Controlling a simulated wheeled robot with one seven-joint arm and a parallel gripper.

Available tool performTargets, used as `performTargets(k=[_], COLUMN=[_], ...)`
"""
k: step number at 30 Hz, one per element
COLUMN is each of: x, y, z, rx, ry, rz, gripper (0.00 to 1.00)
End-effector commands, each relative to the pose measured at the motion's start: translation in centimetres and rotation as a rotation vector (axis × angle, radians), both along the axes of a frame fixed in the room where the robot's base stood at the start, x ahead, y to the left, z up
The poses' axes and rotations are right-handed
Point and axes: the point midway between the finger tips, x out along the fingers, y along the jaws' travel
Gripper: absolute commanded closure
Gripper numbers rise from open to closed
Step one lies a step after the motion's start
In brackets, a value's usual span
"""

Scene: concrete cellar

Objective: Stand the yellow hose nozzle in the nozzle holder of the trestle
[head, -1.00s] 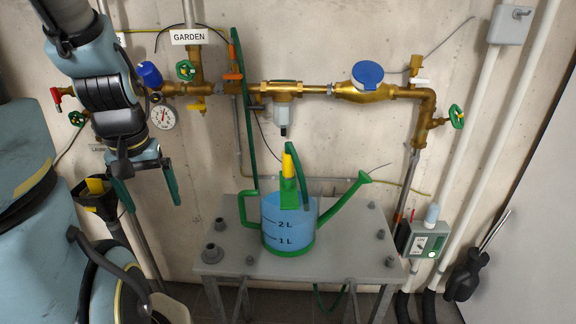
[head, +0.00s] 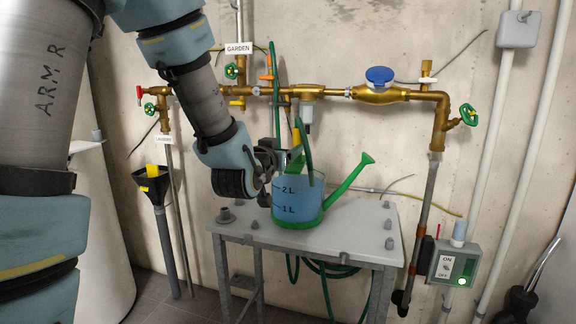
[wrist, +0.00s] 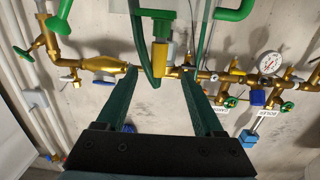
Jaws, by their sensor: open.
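The yellow hose nozzle (head: 297,137) stands upright at the top of the watering can (head: 297,206), with a green hose looping beside it. In the wrist view the yellow nozzle (wrist: 160,55) shows between and beyond the fingers. My gripper (wrist: 160,72) is open, one dark green finger on each side, with no visible contact. In the head view my gripper (head: 284,152) is beside the can's top left and hides part of it. The grey trestle (head: 345,238) carries the can.
Brass pipes (head: 330,92) with valves run along the wall behind. Several small grey fittings dot the trestle top. The can's green spout (head: 350,180) reaches right. A black funnel (head: 153,184) stands left, a switch box (head: 455,265) right. Green hose coils hang under the trestle.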

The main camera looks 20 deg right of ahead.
Motion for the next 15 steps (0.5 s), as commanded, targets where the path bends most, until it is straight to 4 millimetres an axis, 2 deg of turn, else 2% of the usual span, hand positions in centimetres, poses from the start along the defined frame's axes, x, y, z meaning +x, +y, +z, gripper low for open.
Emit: performTargets(k=[4,9,15], x=[0.1,2.0,3.4], y=[-1.4,-3.3,-4.6], z=[0.4,0.6,0.5], rx=[-0.033,-0.032,-0.032], ry=[-0.031,-0.03,-0.031], rz=[-0.015,-0.014,-0.014], gripper=[0.31,0.31,0.31])
